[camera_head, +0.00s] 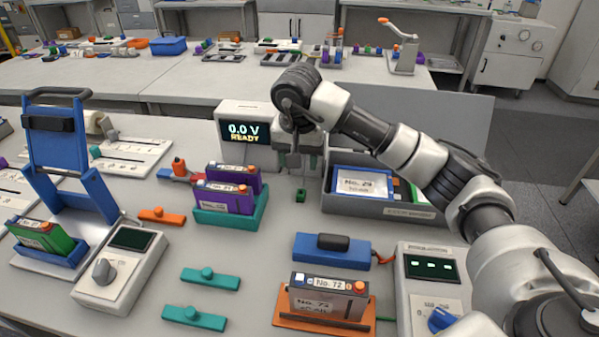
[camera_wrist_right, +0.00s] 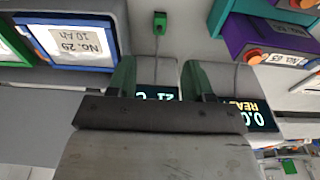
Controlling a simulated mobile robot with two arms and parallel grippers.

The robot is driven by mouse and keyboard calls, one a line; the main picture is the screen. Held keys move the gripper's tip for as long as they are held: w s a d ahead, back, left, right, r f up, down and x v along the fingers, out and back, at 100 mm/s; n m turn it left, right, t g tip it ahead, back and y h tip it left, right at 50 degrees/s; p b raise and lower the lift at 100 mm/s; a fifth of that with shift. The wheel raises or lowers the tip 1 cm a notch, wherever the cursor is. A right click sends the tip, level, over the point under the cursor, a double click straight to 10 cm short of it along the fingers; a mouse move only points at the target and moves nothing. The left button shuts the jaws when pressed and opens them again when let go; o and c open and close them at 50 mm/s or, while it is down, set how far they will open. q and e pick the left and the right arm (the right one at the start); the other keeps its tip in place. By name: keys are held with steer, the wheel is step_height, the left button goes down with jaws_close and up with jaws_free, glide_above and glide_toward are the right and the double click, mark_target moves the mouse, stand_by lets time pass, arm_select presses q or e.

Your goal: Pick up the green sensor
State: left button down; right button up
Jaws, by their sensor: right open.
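The green sensor (camera_head: 300,195) is a small green block on the bench, in front of the white meter and left of the grey tray. It also shows in the right wrist view (camera_wrist_right: 159,22), near the top, with a thin cable running from it toward the displays. My right gripper (camera_head: 293,158) is above and behind the sensor, in front of the meter, apart from it. In the right wrist view its two fingers (camera_wrist_right: 158,78) are spread with nothing held between them, and the sensor lies beyond their tips. My left gripper is in neither view.
The white meter (camera_head: 229,108) reads 0.0 V READY. A teal holder (camera_head: 229,219) with purple batteries stands left of the sensor. The grey tray (camera_head: 385,212) with battery No. 29 (camera_head: 361,182) stands right. A blue bar (camera_head: 331,251) lies in front.

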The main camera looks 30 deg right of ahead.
mark_target(301, 192)
steer(key=f, duration=0.3)
steer(key=shift+w+d+f, duration=0.2)
steer(key=shift+w+f, duration=0.1)
steer(key=shift+f, duration=0.5)
step_height(301, 192, down, 5)
steer(key=shift+d+r+p, duration=0.1)
steer(key=shift+d+p, duration=0.05)
steer(key=shift+p, duration=0.7)
steer(key=shift+w+f, duration=0.15)
steer(key=shift+f, duration=0.35)
steer(key=shift+c, duration=1)
jaws_close()
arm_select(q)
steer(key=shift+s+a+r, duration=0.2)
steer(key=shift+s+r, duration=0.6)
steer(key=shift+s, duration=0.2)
